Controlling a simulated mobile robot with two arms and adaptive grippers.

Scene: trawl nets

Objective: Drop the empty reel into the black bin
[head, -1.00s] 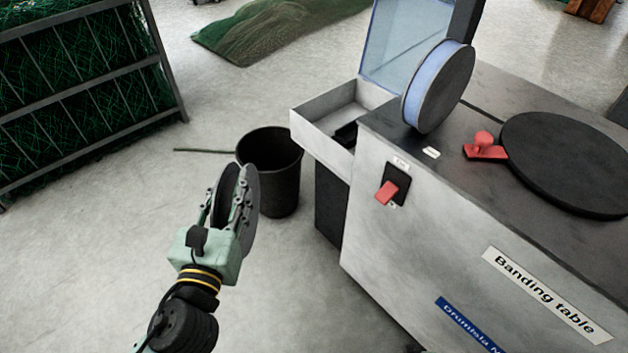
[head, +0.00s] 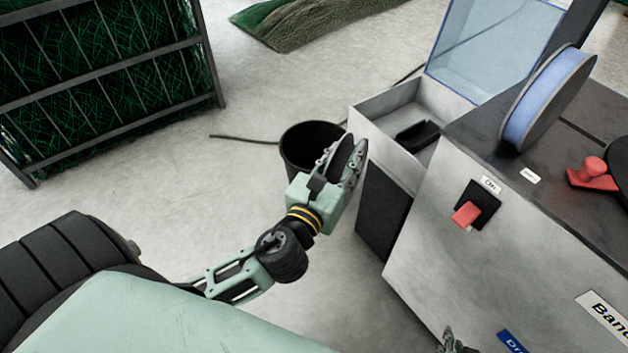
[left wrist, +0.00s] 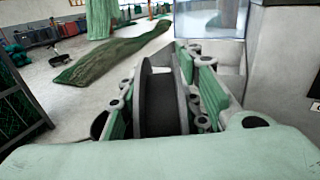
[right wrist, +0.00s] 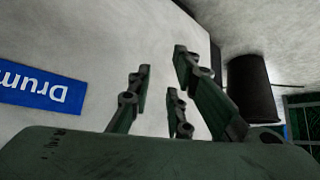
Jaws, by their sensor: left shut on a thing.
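The black bin (head: 298,152) stands on the floor left of the banding table. It also shows in the right wrist view (right wrist: 252,88). My left gripper (head: 345,153) is shut on the empty dark reel (head: 343,150), held on edge between the fingers. In the head view the reel and gripper overlap the bin's right side; I cannot tell whether the reel is over its opening. The reel fills the space between the fingers in the left wrist view (left wrist: 160,105). My right gripper (right wrist: 160,82) is open and empty beside the table's front panel, barely showing in the head view (head: 452,343).
The banding table (head: 500,240) stands on the right, with a grey side tray (head: 385,150), a blue-wound reel (head: 545,100) and a red switch (head: 467,214). A net rack (head: 100,90) stands at left.

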